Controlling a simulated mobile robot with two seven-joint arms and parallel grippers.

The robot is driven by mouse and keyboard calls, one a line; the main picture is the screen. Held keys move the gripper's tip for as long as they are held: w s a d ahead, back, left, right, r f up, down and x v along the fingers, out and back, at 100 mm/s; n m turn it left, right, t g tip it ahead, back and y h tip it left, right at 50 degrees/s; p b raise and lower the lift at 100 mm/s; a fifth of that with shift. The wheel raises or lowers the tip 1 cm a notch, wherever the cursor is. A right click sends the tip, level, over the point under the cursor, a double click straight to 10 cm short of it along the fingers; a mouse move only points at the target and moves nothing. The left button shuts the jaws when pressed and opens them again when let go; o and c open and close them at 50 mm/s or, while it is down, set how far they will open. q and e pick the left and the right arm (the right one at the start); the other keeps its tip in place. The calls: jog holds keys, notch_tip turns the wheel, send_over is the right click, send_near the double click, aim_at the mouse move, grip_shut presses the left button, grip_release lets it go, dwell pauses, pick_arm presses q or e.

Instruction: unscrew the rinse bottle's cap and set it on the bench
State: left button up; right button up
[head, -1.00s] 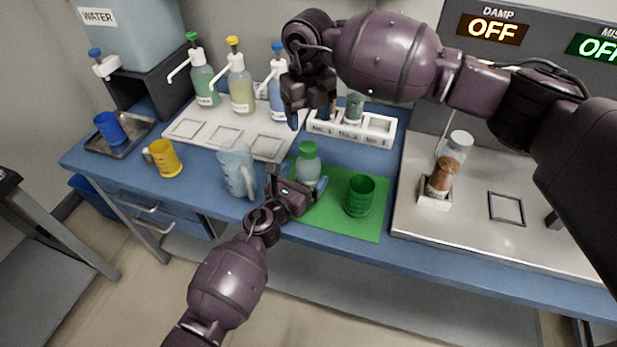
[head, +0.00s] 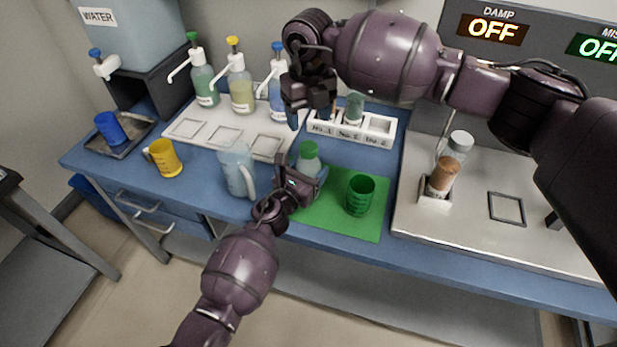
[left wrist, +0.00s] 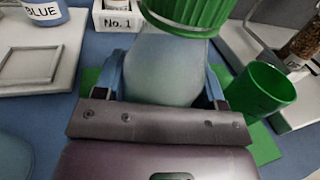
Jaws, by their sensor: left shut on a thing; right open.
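The rinse bottle (head: 308,163) is a small translucent bottle standing on the green mat (head: 345,224). Its green cap (head: 309,149) sits on its top; the ribbed cap (left wrist: 187,12) is partly cut off at the upper edge of the left wrist view. My left gripper (head: 308,178) comes in low from the front and is shut on the bottle's body (left wrist: 163,68), one blue finger on each side, below the cap. My right gripper (head: 308,112) is open and empty above and behind the bottle, near the numbered rack.
A green cup (head: 360,195) stands on the mat right of the bottle. A clear jug (head: 237,172) stands close on the left. The white rack (head: 352,130) is behind. Pump bottles, a yellow cup (head: 165,158) and a blue cup (head: 110,128) are farther left.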

aim_at(309, 146)
pick_arm(q)
jog(key=c, duration=0.5)
grip_shut()
pick_arm(e)
jog(key=shift+s+f, duration=0.1)
jog(key=shift+f, duration=0.1)
jog(key=shift+a, duration=0.15)
jog(key=m, duration=1.6)
jog(key=shift+r, duration=0.2)
jog(key=m, duration=0.6)
jog(key=shift+m, duration=0.3)
jog(key=shift+f, duration=4)
jog(key=shift+c, duration=0.4)
